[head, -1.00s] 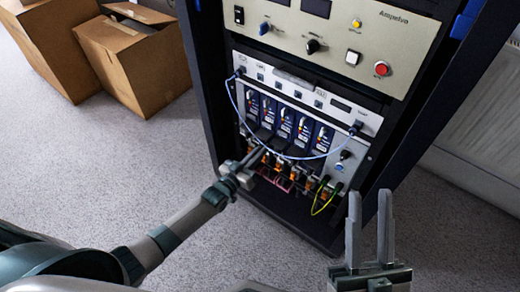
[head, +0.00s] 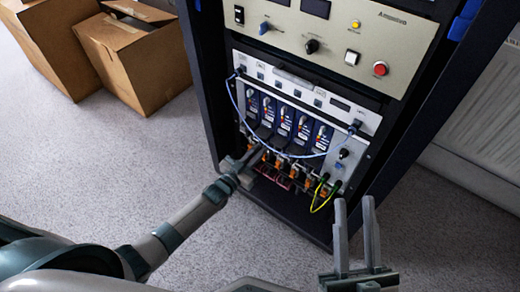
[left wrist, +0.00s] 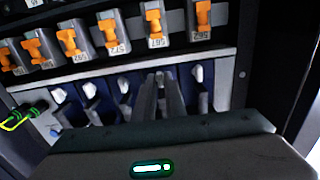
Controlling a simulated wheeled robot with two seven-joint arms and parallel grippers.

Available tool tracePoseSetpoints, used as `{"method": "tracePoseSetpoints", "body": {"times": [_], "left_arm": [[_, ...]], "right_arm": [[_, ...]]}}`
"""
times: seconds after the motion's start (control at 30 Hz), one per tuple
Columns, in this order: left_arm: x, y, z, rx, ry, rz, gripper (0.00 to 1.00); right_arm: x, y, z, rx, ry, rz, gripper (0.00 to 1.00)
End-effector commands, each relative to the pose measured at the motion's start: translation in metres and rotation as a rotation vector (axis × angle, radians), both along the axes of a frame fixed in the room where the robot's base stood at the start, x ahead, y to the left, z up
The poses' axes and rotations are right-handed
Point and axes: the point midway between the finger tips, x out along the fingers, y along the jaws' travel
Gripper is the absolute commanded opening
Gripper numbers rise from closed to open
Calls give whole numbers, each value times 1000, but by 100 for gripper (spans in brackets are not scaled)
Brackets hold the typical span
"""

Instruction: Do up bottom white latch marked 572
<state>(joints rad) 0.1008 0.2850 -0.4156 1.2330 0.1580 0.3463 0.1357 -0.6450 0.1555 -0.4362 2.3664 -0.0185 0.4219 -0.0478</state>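My left gripper (head: 256,153) reaches the lower module row of the rack unit (head: 352,158). In the left wrist view, its two fingers (left wrist: 160,80) are parted by a narrow gap, with the tips around or just in front of a white latch (left wrist: 160,75). I cannot tell whether they touch it. More white latches stand in the same row, such as one to its left (left wrist: 124,85) and one to its right (left wrist: 197,73). A small tag (left wrist: 117,48) appears to read 572; other tags are hard to read. My right gripper (head: 354,200) is open and empty, in front of the rack's lower right.
A blue cable (head: 240,112) loops across the module fronts. Yellow-green wires (head: 319,197) hang at the lower right, also in the left wrist view (left wrist: 14,124). Orange connectors (left wrist: 154,20) line the module row. Cardboard boxes (head: 140,65) stand on the left; carpet in front is clear.

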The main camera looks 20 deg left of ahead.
Motion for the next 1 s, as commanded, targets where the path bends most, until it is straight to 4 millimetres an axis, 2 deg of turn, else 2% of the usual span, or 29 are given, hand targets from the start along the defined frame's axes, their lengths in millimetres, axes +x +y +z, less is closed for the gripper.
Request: {"method": "tracePoseSetpoints", "body": {"times": [0.37, 0.57, 0.77, 1.0], "left_arm": [[-1, 0, 0, -2, 1, 0, 15], [-12, 4, 1, -2, 1, 0, 15], [-39, 14, 0, -1, 4, 0, 15], [-84, 30, 1, 0, 4, 0, 15]], "right_arm": [[1, 0, 3, 0, -8, 0, 31], [5, 1, 1, -9, 20, 3, 31], [15, 3, -17, -46, 124, 3, 31], [30, 3, -45, -104, 279, 8, 31]]}}
